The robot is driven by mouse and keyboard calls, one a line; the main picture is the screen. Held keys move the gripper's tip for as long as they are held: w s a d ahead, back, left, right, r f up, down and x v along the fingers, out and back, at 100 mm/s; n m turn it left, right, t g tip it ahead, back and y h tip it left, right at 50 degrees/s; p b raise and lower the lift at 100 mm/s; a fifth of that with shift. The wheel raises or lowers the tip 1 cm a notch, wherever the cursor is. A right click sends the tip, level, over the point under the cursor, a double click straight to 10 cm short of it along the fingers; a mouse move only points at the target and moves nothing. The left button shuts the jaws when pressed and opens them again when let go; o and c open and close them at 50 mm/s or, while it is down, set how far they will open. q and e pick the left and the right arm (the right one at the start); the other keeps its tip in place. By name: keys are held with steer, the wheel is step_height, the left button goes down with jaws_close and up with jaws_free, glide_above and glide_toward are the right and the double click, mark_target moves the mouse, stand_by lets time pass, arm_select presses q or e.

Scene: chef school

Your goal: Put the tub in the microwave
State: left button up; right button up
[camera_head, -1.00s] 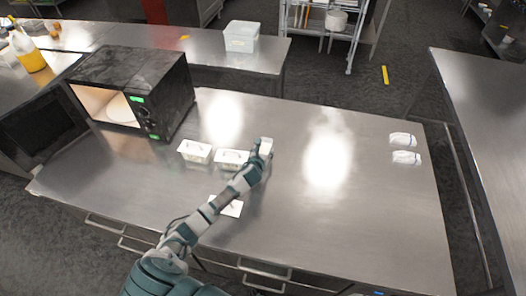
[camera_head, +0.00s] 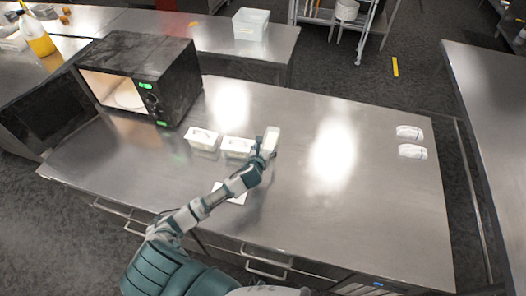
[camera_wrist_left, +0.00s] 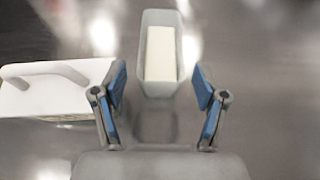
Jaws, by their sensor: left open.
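A small white open tub (camera_head: 272,137) with a pale block inside stands on the steel table, at the right end of a row of tubs. In the left wrist view the tub (camera_wrist_left: 160,20) lies straight ahead, its near end between my fingertips with gaps on both sides. My left gripper (camera_head: 264,150) is open at the tub; its two blue-padded fingers (camera_wrist_left: 158,80) show in the wrist view. The black microwave (camera_head: 180,75) stands at the table's left with its door (camera_head: 42,120) open and a pale round plate (camera_head: 128,97) inside. My right gripper is out of view.
A flat white piece (camera_head: 234,194) lies under my forearm. Two white bundles (camera_head: 410,132) (camera_head: 412,152) lie far right. The table's middle right is clear.

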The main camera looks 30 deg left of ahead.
arm_select(q)
steer(key=v, duration=0.3)
steer(key=shift+s+d+r, duration=0.15)
steer(key=shift+s+d, duration=0.05)
steer(key=shift+s, duration=0.15)
steer(key=shift+c, duration=0.3)
steer(key=s+d+r+n+h+p, duration=0.1)
steer(key=s+d+r+n+p, duration=0.15)
steer(key=n, duration=1.45)
steer(key=n+y+p, duration=0.1)
steer(key=n+p, duration=0.1)
steer(key=n, duration=1.7)
glide_toward(272, 137)
steer(key=shift+s+d+r, duration=0.1)
steer(key=shift+s, duration=0.55)
steer(key=shift+w, duration=0.5)
steer(key=x, duration=0.4)
steer(key=shift+w+f, duration=0.15)
steer(key=shift+f, duration=0.1)
